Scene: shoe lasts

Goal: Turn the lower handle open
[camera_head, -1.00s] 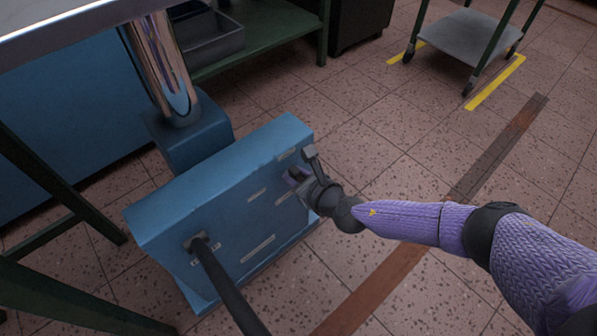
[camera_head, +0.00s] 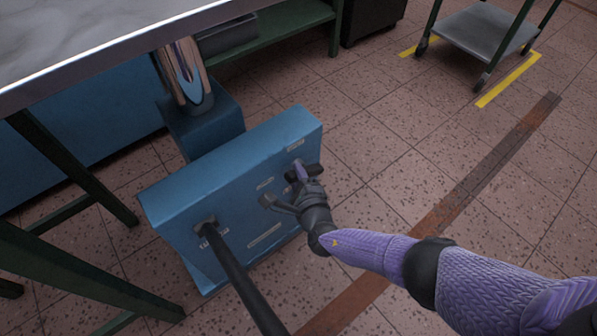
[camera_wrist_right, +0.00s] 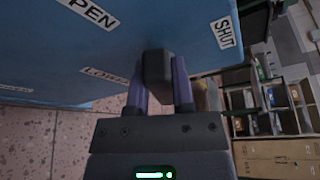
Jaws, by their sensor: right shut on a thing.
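The lower handle (camera_wrist_right: 157,68) is a dark, blunt bar on the blue box. In the wrist view it sits between the two purple fingers of my right gripper (camera_wrist_right: 160,92), which is shut on it. In the head view my right gripper (camera_head: 301,175) is at the right part of the box's front face, and the handle (camera_head: 312,170) shows partly behind the fingers. In the wrist view a "LOWER" label (camera_wrist_right: 104,76) is left of the handle, an "OPEN" label (camera_wrist_right: 88,12) is at upper left and a "SHUT" label (camera_wrist_right: 223,33) is at upper right. My left gripper is out of view.
A long dark bar (camera_head: 240,282) sticks out from the left part of the blue box (camera_head: 232,165). A table with dark green legs (camera_head: 75,170) stands at left. A wheeled cart (camera_head: 484,40) is at the back right. The tiled floor right of the box is mostly clear.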

